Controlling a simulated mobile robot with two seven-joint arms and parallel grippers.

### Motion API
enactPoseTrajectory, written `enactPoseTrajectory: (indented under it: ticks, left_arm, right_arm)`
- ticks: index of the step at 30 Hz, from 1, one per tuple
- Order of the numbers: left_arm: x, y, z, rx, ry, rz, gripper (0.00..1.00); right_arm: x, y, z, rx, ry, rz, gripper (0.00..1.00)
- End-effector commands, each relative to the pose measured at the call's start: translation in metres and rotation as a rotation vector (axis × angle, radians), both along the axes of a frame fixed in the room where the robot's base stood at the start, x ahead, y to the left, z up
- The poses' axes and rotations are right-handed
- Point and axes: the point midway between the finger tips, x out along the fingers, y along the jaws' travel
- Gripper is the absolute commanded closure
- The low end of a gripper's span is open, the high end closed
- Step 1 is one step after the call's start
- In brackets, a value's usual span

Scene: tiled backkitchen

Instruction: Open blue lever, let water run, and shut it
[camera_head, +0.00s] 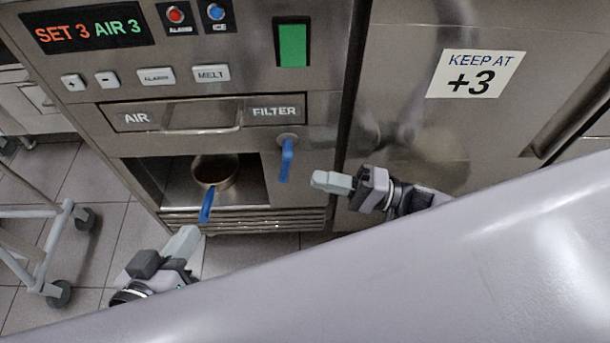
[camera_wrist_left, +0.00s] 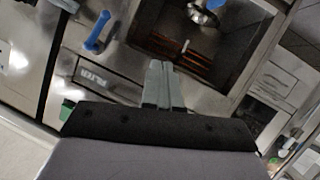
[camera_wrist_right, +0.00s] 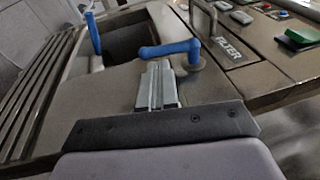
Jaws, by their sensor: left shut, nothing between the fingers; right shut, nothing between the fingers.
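The blue lever (camera_head: 286,160) hangs down from its round metal mount below the FILTER label. It also shows in the left wrist view (camera_wrist_left: 97,32) and the right wrist view (camera_wrist_right: 168,49). My right gripper (camera_head: 318,180) is shut and empty, just right of the lever; in the right wrist view its fingertips (camera_wrist_right: 158,66) appear close to the lever, contact unclear. A metal pot (camera_head: 228,181) with a blue handle (camera_head: 207,205) stands in the recess left of the lever. My left gripper (camera_head: 190,232) is shut and empty, below the pot handle. No running water is visible.
The AIR FILTER drawer (camera_head: 200,117) with a bar handle is above the recess. Buttons and a green switch (camera_head: 292,45) are higher up. A steel door (camera_head: 430,130) is at right, a wheeled cart (camera_head: 40,235) at left. My pale body part covers the lower right.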

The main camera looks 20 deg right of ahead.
Motion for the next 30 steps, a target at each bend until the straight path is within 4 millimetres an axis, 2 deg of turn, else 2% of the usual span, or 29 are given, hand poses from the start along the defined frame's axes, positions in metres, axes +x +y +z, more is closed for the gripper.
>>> enactPoseTrajectory:
  ticks: [3, 9, 17, 30]
  left_arm:
    - [0.000, -0.005, -0.003, -0.026, 0.002, -0.009, 1.00]
    - [0.001, -0.012, 0.002, -0.062, -0.005, -0.024, 1.00]
    - [0.004, -0.012, 0.008, -0.067, -0.018, -0.026, 1.00]
    - [0.004, -0.011, 0.000, -0.061, -0.013, -0.022, 1.00]
  right_arm:
    - [0.009, 0.019, 0.003, 0.004, -0.003, 0.002, 1.00]
    - [0.018, 0.035, 0.006, 0.002, -0.001, 0.000, 1.00]
    - [0.019, 0.038, 0.008, 0.000, 0.001, 0.000, 1.00]
    - [0.014, 0.040, 0.005, 0.046, -0.011, -0.001, 1.00]
